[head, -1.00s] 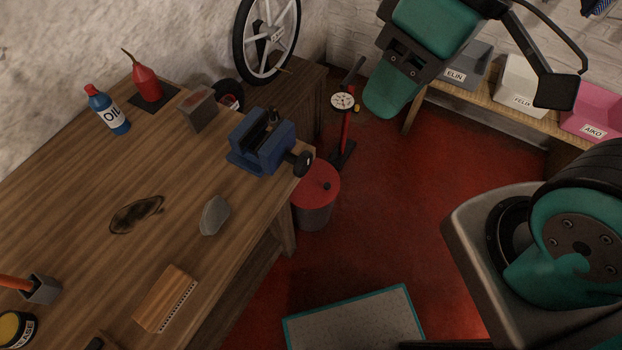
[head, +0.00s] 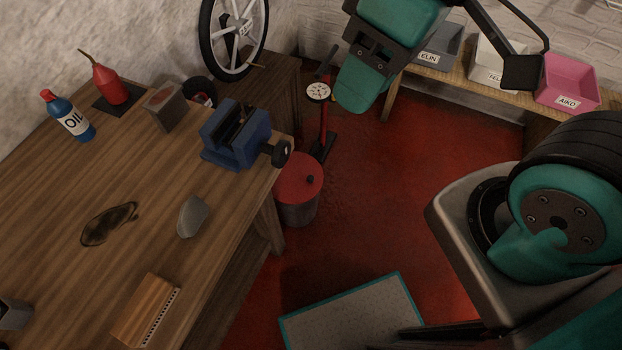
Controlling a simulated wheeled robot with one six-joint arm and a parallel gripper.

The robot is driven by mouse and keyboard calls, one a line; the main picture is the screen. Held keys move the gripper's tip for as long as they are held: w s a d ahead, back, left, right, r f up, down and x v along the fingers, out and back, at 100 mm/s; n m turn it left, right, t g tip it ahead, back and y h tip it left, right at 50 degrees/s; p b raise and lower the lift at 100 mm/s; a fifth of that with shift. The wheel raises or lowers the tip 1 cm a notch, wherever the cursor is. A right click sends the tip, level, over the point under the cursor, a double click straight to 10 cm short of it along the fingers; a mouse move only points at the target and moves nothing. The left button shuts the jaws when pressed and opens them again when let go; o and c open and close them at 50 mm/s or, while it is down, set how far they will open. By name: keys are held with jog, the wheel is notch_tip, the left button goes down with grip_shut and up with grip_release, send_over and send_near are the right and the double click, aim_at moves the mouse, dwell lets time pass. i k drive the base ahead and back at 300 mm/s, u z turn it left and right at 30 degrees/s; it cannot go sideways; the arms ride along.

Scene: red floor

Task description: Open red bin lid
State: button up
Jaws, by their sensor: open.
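The lid sits flat on the bin, closed, and part of the bin is hidden behind the bench corner. Part of my gripper (head: 520,72) shows at the top right, dark, with one fingertip block in sight. It is open, apart from the bin, and holds nothing that I can see. The rest of it is out of frame.
The workbench (head: 60,235) fills the left side, with a blue vise (head: 238,135) near the bin. A red floor pump (head: 323,128) stands close behind the bin. Clear floor is to the bin's right.

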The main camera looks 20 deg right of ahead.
aim_at(301, 179)
jog(key=z, duration=0.55)
jog(key=k, duration=0.65)
jog(key=z, duration=0.7)
jog(key=i, duration=0.65)
jog(key=u, duration=0.75)
jog(key=i, duration=0.75)
jog(key=u, duration=0.85)
